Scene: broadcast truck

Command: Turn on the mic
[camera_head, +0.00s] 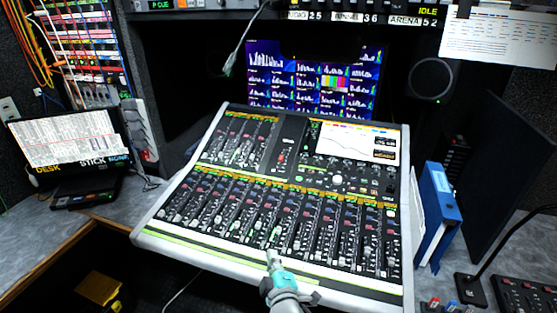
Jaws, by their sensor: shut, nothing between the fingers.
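A large mixing console (152,238) with a pale frame fills the middle of the view. It has rows of faders, coloured buttons and a lit screen (345,142). My gripper (272,252) is shut and empty, over the front edge of the console at the lower ends of the middle faders. I cannot tell whether its tip touches the surface. A black gooseneck microphone (500,238) rises from a small base (468,291) at the lower right. Its upper end runs out at the right edge. No label naming a mic control is readable.
A blue binder (438,215) stands right of the console. A small button panel (525,295) sits at the lower right. A tilted display (65,140) and a patch bay (75,45) are on the left. A multi-picture monitor (290,75) and speaker (431,80) are behind.

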